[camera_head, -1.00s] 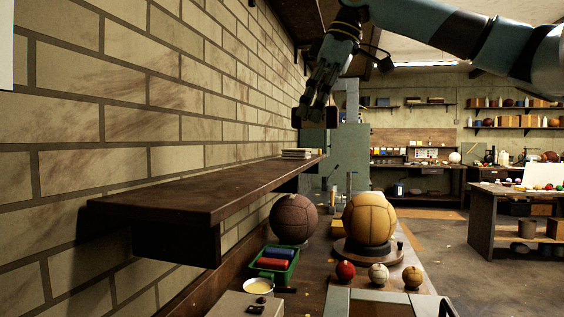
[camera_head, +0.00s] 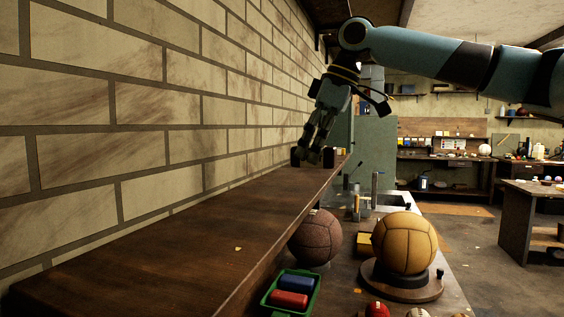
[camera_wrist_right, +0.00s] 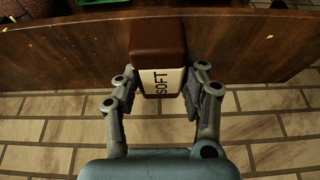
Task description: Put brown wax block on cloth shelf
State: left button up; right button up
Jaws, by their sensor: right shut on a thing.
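The brown wax block (camera_wrist_right: 158,38) has a white side lettered "SOFT" and sits between the fingers of my right gripper (camera_wrist_right: 160,88) in the right wrist view. In the head view my right gripper (camera_head: 313,156) points down over the far part of the dark wooden shelf (camera_head: 190,235) on the brick wall. The block is hard to make out there. The shelf also shows as a brown band in the wrist view (camera_wrist_right: 60,55), behind the block; I cannot tell whether they touch. A small pale edge, perhaps folded cloth (camera_head: 341,151), shows just beyond the gripper. My left gripper is out of view.
Below the shelf, a bench holds a green tray (camera_head: 268,304) with red and blue blocks, a dark brown ball (camera_head: 315,238) and a tan ball (camera_head: 404,243) on a round stand. The brick wall (camera_head: 140,110) closes the left side. The near shelf top is mostly bare.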

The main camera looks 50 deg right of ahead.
jog(key=w+p, duration=0.1)
jog(key=p, duration=0.1)
jog(key=w+f+p, duration=0.1)
jog(key=shift+w+a+p, duration=0.3)
jog(key=shift+a, duration=0.1)
jog(key=w+f+p, duration=0.1)
jog(key=w, duration=0.1)
jog(key=w+a+f+p, duration=0.1)
jog(key=w+f, duration=0.1)
jog(key=shift+w+f, duration=0.2)
notch_tip(320, 180, down, 3)
jog(key=shift+f+p, duration=0.1)
jog(key=shift+p, duration=0.5)
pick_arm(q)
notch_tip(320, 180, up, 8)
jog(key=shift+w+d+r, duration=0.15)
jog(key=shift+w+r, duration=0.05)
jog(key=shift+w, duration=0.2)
pick_arm(e)
jog(key=shift+f, duration=0.45)
jog(key=shift+f, duration=0.1)
jog(key=o, duration=1.3)
